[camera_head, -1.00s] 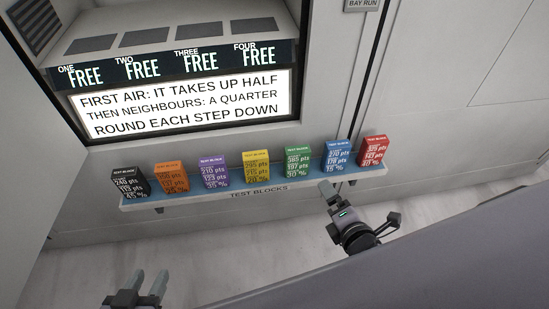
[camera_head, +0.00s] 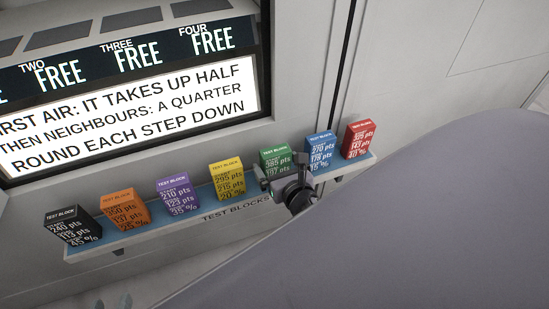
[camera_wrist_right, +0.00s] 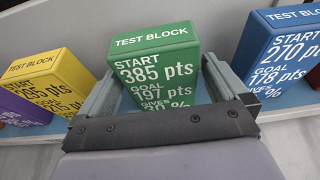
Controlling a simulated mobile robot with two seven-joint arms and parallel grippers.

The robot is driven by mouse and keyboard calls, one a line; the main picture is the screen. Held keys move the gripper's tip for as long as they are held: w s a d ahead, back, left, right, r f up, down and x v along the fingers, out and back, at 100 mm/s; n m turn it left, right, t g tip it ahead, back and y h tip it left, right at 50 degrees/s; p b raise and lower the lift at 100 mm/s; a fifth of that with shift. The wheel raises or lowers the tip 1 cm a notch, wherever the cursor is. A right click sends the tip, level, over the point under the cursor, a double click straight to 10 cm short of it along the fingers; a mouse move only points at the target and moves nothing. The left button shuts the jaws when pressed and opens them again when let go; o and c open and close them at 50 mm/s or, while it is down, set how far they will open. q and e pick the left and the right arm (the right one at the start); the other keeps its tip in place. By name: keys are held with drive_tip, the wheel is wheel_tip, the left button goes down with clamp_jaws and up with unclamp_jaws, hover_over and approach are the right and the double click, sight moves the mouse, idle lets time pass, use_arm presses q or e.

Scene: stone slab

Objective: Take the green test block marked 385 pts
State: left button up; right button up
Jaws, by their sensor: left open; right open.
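The green test block (camera_head: 276,157) stands on the shelf between the yellow and blue blocks. In the right wrist view the green block (camera_wrist_right: 153,58) reads START 385 pts, GOAL 197 pts; its lowest line is partly hidden by my gripper. My right gripper (camera_head: 272,178) is at the front of this block and hides its lower part. In the wrist view my right gripper (camera_wrist_right: 158,88) is open, one finger on each side of the block; I cannot tell whether they touch it. My left gripper (camera_head: 112,303) is open and empty, its fingertips just showing at the bottom edge.
The yellow block (camera_head: 227,179) and blue block (camera_head: 322,152) flank the green one closely. Black (camera_head: 72,226), orange (camera_head: 126,208), purple (camera_head: 178,195) and red (camera_head: 359,139) blocks share the shelf (camera_head: 150,238). A lit sign (camera_head: 130,120) is above, left.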

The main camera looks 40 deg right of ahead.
drive_tip(key=shift+b+x, duration=0.45)
drive_tip(key=shift+x, duration=1.4)
drive_tip(key=c, duration=1.2)
drive_tip(key=shift+r, duration=0.1)
drive_tip(key=shift+c, duration=0.2)
drive_tip(key=shift+r, duration=0.1)
